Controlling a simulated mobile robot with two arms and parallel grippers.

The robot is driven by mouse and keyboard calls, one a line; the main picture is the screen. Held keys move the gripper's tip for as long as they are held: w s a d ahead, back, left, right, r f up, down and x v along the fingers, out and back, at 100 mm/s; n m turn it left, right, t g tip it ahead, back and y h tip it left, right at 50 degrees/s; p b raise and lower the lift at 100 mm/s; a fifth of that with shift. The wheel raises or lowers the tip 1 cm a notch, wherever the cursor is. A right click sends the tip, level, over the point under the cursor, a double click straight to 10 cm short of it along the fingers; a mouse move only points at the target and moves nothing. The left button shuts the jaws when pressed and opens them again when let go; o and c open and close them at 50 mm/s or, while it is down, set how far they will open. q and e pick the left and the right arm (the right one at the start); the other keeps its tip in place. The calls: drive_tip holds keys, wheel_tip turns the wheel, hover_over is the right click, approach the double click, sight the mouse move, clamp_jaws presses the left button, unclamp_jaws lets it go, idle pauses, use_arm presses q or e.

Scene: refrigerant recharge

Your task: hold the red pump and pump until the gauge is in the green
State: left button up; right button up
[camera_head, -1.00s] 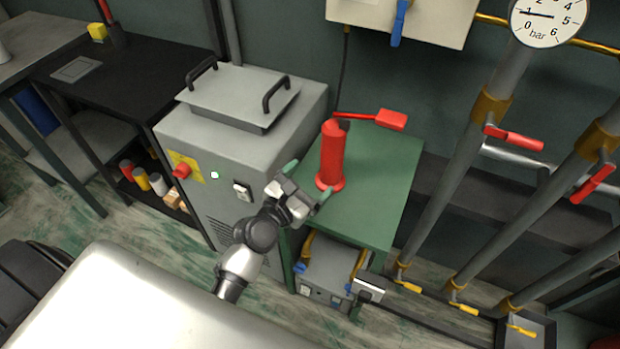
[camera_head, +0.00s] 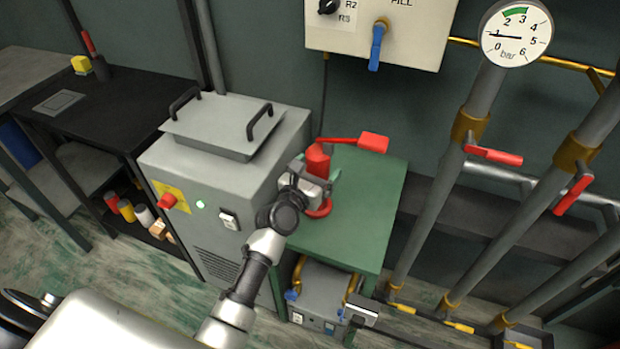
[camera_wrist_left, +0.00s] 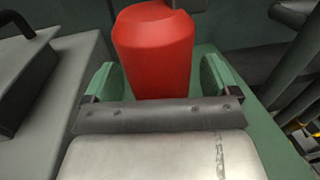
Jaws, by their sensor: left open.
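The red pump (camera_head: 318,160) stands upright on the green table (camera_head: 372,215), its red lever handle (camera_head: 372,142) sticking out to the right at the top. My left gripper (camera_head: 314,180) is at the pump's body and hides part of it. In the left wrist view the pump's red body (camera_wrist_left: 155,50) stands between the two green fingertips (camera_wrist_left: 160,85), which are open with a gap on each side. The gauge (camera_head: 516,34) has its green band between about 2 and 3 bar; its needle points near 1, outside the green. My right gripper is not in view.
A grey machine (camera_head: 205,185) with a handled lid stands just left of the green table. A control panel (camera_head: 345,35) with a blue lever hangs behind. Grey pipes (camera_head: 430,215) with red valve levers stand right of the table.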

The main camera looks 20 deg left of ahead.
use_arm(q)
drive_tip(key=shift+w, duration=0.1)
drive_tip(key=shift+c, duration=0.5)
drive_tip(key=c, duration=1.4)
